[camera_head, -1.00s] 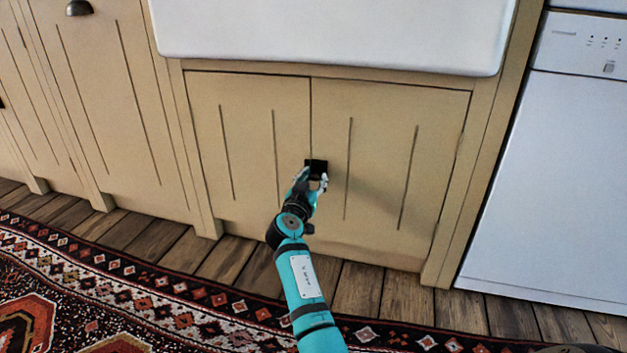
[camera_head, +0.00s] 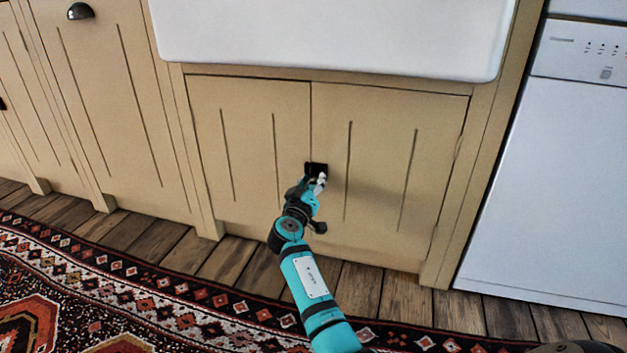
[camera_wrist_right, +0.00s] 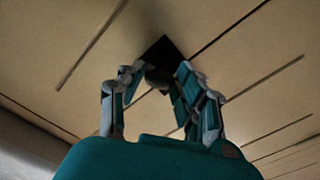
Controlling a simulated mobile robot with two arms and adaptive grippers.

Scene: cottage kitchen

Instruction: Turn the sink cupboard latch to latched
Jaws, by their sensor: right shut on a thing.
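The sink cupboard (camera_head: 262,135) has two cream doors, both closed, below the white sink. Its latch has a dark square plate (camera_head: 313,168) at the seam between the doors. My right gripper (camera_head: 318,183) is at the plate. In the right wrist view my right gripper (camera_wrist_right: 161,88) has its fingers on both sides of a dark, rounded latch knob (camera_wrist_right: 158,78) in front of the plate (camera_wrist_right: 161,52), shut on it. The fingers hide part of the knob, so its exact angle cannot be told. My left gripper is not in view.
The white sink (camera_head: 330,35) juts out above the doors. A white dishwasher (camera_head: 548,180) stands at the right. A patterned rug (camera_head: 150,300) lies on the wooden floor (camera_head: 390,297).

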